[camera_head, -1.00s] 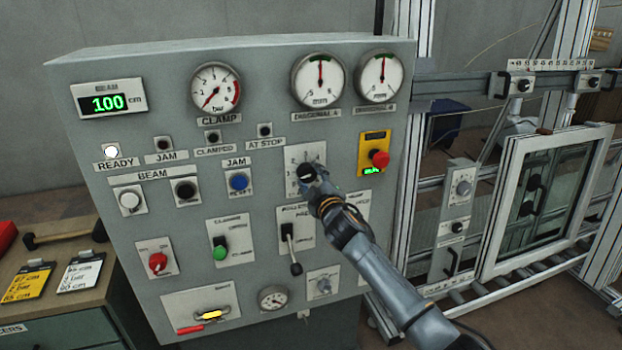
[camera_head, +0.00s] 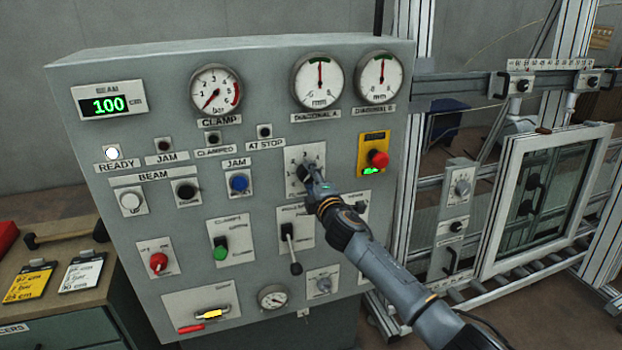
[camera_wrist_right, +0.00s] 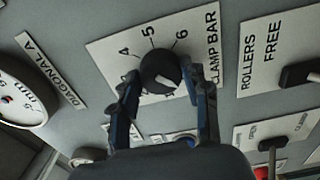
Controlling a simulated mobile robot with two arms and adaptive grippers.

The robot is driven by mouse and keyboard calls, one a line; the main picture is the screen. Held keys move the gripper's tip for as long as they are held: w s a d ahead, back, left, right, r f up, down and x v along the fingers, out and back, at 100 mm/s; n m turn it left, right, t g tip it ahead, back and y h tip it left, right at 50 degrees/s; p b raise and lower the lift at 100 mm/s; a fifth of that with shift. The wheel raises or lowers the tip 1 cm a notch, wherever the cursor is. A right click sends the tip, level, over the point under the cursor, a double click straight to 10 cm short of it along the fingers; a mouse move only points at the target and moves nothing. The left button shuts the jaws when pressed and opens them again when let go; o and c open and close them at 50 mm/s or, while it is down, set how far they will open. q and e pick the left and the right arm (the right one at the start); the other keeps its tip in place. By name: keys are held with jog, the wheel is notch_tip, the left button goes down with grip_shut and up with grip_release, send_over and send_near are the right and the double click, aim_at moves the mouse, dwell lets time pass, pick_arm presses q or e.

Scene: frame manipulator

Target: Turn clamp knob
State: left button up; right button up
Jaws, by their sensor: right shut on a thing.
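The clamp knob is a round black dial with a white pointer mark, and it shows clearly in the right wrist view (camera_wrist_right: 158,68). It sits on a white plate (camera_wrist_right: 112,50) marked "CLAMP BAR", with the numbers 4, 5 and 6 readable. My right gripper (camera_head: 307,176) is at this knob on the panel front, its two fingers on either side of it and shut on it. In the head view the gripper mostly hides the knob. The clamp gauge (camera_head: 215,89) at the upper panel has its needle pointing down-left, near the low end. My left gripper is out of view.
The grey panel (camera_head: 120,245) carries other controls close by: a red button on a yellow plate (camera_head: 377,158), a blue jam button (camera_head: 239,183) and a black lever (camera_head: 290,245) below. A framed window (camera_head: 545,195) stands in the rig at right.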

jog(key=shift+f, duration=0.1)
dwell(0.3)
jog(key=o, duration=1.1)
jog(key=shift+o, duration=0.2)
jog(key=v, duration=1.2)
